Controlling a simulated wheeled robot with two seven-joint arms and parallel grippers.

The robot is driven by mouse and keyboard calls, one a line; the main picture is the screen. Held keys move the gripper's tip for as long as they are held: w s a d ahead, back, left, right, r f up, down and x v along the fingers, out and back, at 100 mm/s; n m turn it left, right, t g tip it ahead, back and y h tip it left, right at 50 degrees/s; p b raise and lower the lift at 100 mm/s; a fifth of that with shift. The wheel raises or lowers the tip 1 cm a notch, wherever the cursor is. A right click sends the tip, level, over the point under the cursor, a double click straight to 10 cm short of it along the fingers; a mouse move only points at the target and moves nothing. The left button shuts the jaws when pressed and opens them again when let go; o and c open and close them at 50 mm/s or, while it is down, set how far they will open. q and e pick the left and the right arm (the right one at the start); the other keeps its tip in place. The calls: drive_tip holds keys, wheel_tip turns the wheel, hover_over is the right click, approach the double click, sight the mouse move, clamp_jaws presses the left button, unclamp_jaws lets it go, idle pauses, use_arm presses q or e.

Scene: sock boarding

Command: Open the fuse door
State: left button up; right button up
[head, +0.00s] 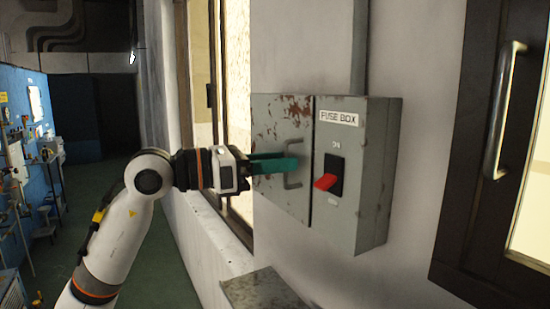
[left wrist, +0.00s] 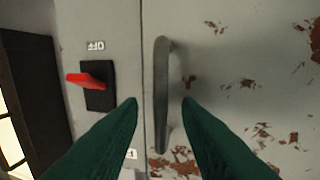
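The grey fuse box, labelled "FUSE BOX" (head: 339,118), is mounted on the wall in the head view. Its left part is a rust-flecked door (head: 283,120) that looks closed, with a narrow seam beside the switch panel. A grey bar handle (head: 291,184) stands on the door near that seam; it also shows in the left wrist view (left wrist: 161,75). My left gripper (head: 294,163) is at the handle. In the left wrist view its green fingers (left wrist: 160,101) are open, one on each side of the handle, with gaps visible. My right gripper is not in view.
A red switch lever (head: 325,182) sticks out of the box's right panel. A metal ledge (head: 262,290) lies below the box. A window (head: 236,90) is to the left, and a dark-framed door with a metal handle (head: 502,110) is at the right.

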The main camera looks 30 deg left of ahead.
use_arm(q)
drive_tip(key=shift+a, duration=0.1)
clamp_jaws()
drive_tip(key=shift+s, duration=0.1)
